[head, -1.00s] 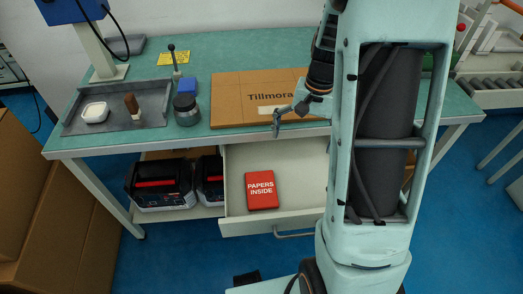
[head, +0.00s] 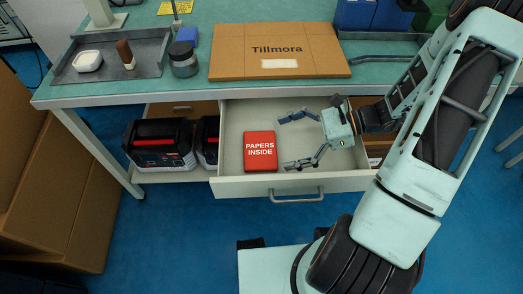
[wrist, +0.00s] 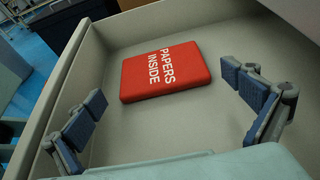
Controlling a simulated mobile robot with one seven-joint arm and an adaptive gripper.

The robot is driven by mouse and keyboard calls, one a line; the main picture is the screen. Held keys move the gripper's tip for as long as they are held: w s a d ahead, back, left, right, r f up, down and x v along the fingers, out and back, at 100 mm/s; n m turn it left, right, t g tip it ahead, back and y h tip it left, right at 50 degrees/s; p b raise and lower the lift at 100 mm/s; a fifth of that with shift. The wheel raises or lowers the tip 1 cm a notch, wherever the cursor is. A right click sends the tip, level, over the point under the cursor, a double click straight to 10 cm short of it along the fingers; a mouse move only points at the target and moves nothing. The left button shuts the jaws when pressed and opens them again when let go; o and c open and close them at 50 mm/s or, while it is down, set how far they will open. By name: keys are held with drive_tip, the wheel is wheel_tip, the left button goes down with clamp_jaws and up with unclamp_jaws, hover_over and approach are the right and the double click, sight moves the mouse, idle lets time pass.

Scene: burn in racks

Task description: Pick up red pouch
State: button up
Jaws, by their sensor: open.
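The red pouch (head: 260,139), marked "PAPERS INSIDE", lies flat on the floor of the open drawer (head: 235,187), toward its left side. My gripper (head: 290,141) is open and empty, to the right of the pouch, with its fingers pointing left toward it. In the wrist view, the pouch (wrist: 165,71) lies ahead of the spread fingers (wrist: 170,105), apart from both. Nothing hides the pouch in either view.
Above the drawer is the workbench (head: 115,92) with a cardboard box (head: 278,68), a grey tray (head: 105,70) and a jar (head: 184,62). Black-and-red cases (head: 160,145) sit on the shelf to the left.

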sight(250, 149)
drive_tip(key=x, duration=0.2)
drive_tip(key=b+x, duration=0.1)
drive_tip(key=x, duration=0.4)
drive_tip(key=shift+a+r+b, duration=0.25)
drive_tip(key=shift+a+b, duration=0.1)
drive_tip(key=shift+a, duration=0.05)
drive_tip(key=shift+c, duration=0.3)
drive_tip(key=c, duration=0.8)
